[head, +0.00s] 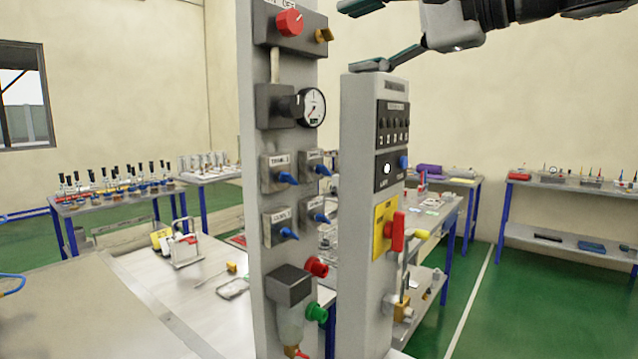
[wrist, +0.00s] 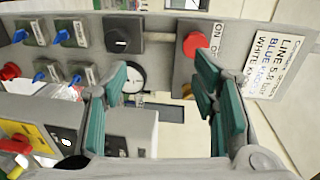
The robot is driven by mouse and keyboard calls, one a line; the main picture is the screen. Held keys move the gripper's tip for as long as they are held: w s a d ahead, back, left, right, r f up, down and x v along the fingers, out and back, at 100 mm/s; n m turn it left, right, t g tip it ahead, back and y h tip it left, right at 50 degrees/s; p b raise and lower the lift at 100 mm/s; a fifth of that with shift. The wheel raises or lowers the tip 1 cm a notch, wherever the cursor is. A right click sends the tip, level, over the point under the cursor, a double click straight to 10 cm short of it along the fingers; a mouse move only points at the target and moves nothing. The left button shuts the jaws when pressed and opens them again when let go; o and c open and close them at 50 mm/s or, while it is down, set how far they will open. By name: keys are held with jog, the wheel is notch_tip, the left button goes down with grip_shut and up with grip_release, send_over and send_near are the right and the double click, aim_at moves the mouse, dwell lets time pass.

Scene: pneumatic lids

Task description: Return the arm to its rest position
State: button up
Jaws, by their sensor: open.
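My gripper (head: 378,36) is at the top of the head view, above and beside the shorter grey control post (head: 357,245). Its two fingers are apart with nothing between them. In the wrist view my gripper (wrist: 165,110) shows two green-padded fingers spread wide in front of the taller grey panel (wrist: 160,22). The arm reaches in from the upper right of the head view; most of it is out of the picture. I cannot tell whether the lower finger touches the top of the shorter post.
The taller panel (head: 250,200) carries a red knob (head: 289,22), a gauge (head: 312,107) and several blue valves. The shorter post has a red handle (head: 397,232). A bench (head: 150,285) stands left, and another table (head: 560,240) stands right. Green floor is open between.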

jog(key=s+d+f+n+g+h, duration=0.1)
jog(key=s+d+f+g+h, duration=0.3)
jog(key=f, duration=0.6)
jog(key=s+a+f+n+t+h, duration=0.1)
jog(key=s+f+n+h, duration=0.1)
jog(key=s+f, duration=0.65)
jog(key=s+d+f+n+g+h, duration=0.1)
jog(key=s+d+f+n+h, duration=0.1)
jog(key=f, duration=0.8)
jog(key=s+d+f+n+g+h, duration=0.1)
jog(key=s+d+f+n+h, duration=0.1)
jog(key=s+d+f+h, duration=0.3)
jog(key=s+d+f, duration=0.2)
jog(key=d+f, duration=0.1)
jog(key=f, duration=0.1)
jog(key=shift+f, duration=0.4)
